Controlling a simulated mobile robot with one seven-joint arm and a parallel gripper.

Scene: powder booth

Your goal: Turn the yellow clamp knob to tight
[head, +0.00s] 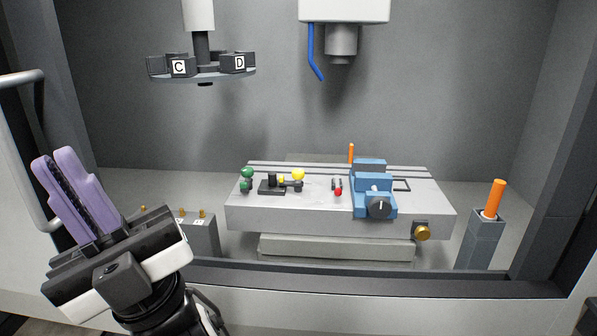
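The yellow clamp knob (298,174) looks like a round yellow ball on a small black clamp (271,187) on the left half of the grey machine table. A smaller yellow piece (281,181) shows just left of it. Whether the knob is loose or tight cannot be seen. My gripper (54,154) has two purple fingers pointing up and slightly left, at the far left of the head view. It is well away from the knob and holds nothing visible. The fingers lie close together, and the gap between them is unclear.
Green knobs (246,179) sit left of the clamp; a red-tipped piece (338,188) and a blue vise (373,190) sit right. A tool carousel (203,72) and spindle (341,42) hang above. The booth's front sill (370,281) crosses the foreground. An orange-handled tool (494,199) stands right.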

